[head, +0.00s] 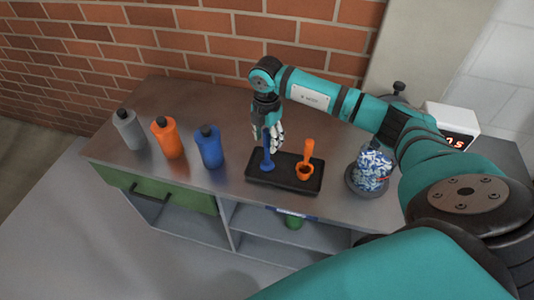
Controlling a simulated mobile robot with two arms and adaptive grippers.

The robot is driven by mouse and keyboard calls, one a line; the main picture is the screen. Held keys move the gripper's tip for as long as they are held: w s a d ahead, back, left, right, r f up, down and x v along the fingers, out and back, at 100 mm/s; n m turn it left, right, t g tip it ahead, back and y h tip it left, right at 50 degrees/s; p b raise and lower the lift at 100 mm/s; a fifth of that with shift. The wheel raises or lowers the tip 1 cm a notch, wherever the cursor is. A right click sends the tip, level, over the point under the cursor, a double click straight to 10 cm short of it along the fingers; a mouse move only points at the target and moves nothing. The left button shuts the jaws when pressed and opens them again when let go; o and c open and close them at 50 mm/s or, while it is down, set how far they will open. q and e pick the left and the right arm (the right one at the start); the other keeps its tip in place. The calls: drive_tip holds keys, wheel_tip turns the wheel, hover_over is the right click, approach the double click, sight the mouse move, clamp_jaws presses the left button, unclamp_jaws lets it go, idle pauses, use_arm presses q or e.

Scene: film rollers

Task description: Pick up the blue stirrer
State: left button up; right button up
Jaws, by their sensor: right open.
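The blue stirrer (267,161) stands upright on the left part of a black tray (285,184). My right gripper (273,143) is directly above and around the top of the stirrer, pointing down. Its fingers hide the stirrer's upper end, and I cannot tell whether they touch it. The gripper is open. An orange stirrer (306,160) stands on the right part of the same tray. My left gripper is not in view.
Grey (129,130), orange (167,138) and blue (209,147) bottles stand left of the tray. A blue-and-white patterned object (373,168) sits on a dark round base at right. A white device with a red display (459,141) stands behind it. A brick wall borders the back.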

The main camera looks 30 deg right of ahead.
sight(267, 150)
drive_tip(key=shift+f, duration=1.35)
clamp_jaws()
